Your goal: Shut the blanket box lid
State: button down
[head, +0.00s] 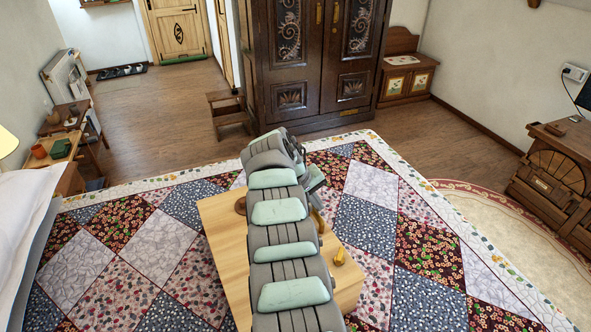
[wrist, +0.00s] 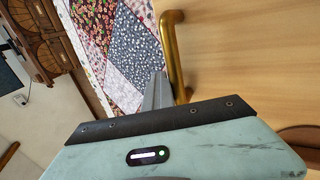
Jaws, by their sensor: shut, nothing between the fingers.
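A light wooden piece (head: 222,222), likely the blanket box, stands on the patchwork rug, mostly behind my arm. A brass handle (head: 340,257) sits near its right side; I cannot tell how far its lid is raised. In the wrist view the pale wood (wrist: 240,60) fills the right side, with a brass bar handle (wrist: 174,55) along its edge. My gripper (wrist: 158,88) is shut and empty, with its fingers beside the lower end of the handle; contact is unclear. In the head view my arm hides the fingertips.
A dark carved armoire (head: 318,70) stands shut behind, with wooden steps (head: 228,112) at its left. A small chest with floral panels (head: 408,82) is at its right. A carved desk (head: 560,170) is far right, a bed (head: 22,230) at left. The rug (head: 425,215) is clear at right.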

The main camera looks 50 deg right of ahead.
jog(key=shift+w+a+f, duration=0.1)
jog(key=shift+a+f, duration=0.05)
jog(key=shift+f, duration=0.25)
notch_tip(320, 180, up, 14)
jog(key=p, duration=0.2)
jog(key=shift+d+r+p, duration=0.2)
jog(key=shift+p, duration=0.1)
